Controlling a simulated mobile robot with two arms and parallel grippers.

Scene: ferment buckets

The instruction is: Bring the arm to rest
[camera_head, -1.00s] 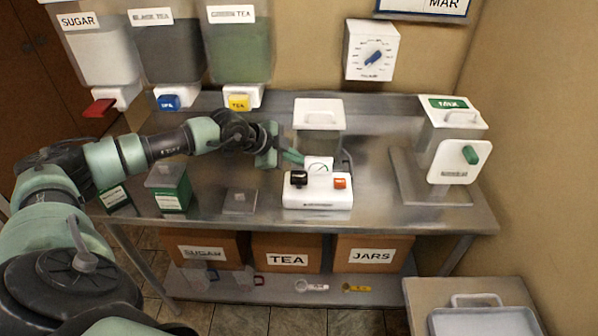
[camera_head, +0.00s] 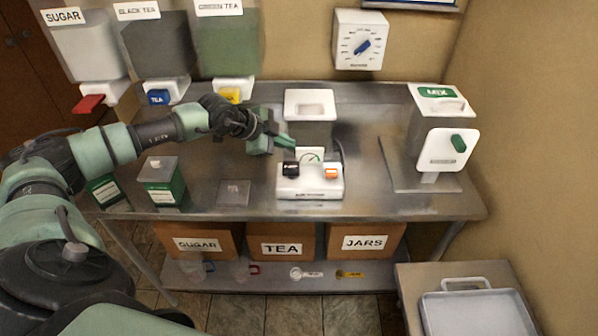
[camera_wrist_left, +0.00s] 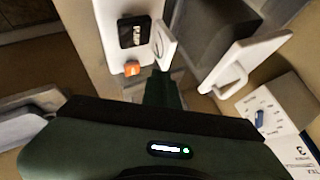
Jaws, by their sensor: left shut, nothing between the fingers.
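My left arm comes in from the left over the steel table (camera_head: 360,200). My left gripper (camera_head: 290,143) is shut and empty. It is in the air just left of the white device (camera_head: 310,193) with a dial, a black button and an orange button. The device also shows in the left wrist view (camera_wrist_left: 112,60), above my gripper (camera_wrist_left: 165,92). I cannot tell whether the fingertips touch it. My right gripper is not in view.
Sugar, black tea and green tea dispensers (camera_head: 87,50) hang at the back left. Green boxes (camera_head: 166,182) stand at the front left. A white machine marked MIX (camera_head: 440,130) stands at the right. A grey tray (camera_head: 478,315) is at the lower right.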

